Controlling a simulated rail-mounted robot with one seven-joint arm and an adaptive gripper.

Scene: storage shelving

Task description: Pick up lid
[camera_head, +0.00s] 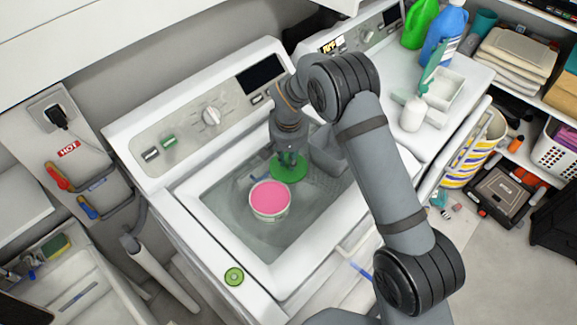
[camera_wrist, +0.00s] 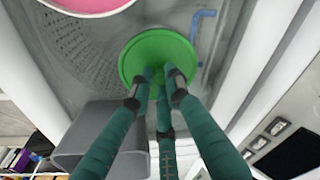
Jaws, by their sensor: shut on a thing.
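A round green lid (camera_head: 289,168) is in or just above the open washer tub, behind a pot with a pink top. My gripper (camera_head: 290,157) points down over it. In the wrist view the green lid (camera_wrist: 157,57) lies at the fingertips, and my gripper's teal fingers (camera_wrist: 160,88) are closed together on its middle. Whether the lid touches the surface beneath cannot be told. The white pot with pink contents (camera_head: 269,200) stands to its front left, and its pink top also shows at the wrist view's upper edge (camera_wrist: 88,4).
A grey bin (camera_head: 326,152) is close to the lid's right. The white washer rim (camera_head: 232,240) surrounds the tub, with a small green round object (camera_head: 234,276) on its front corner. A blue bent item (camera_wrist: 200,26) lies near the lid. The control panel (camera_head: 208,112) rises behind.

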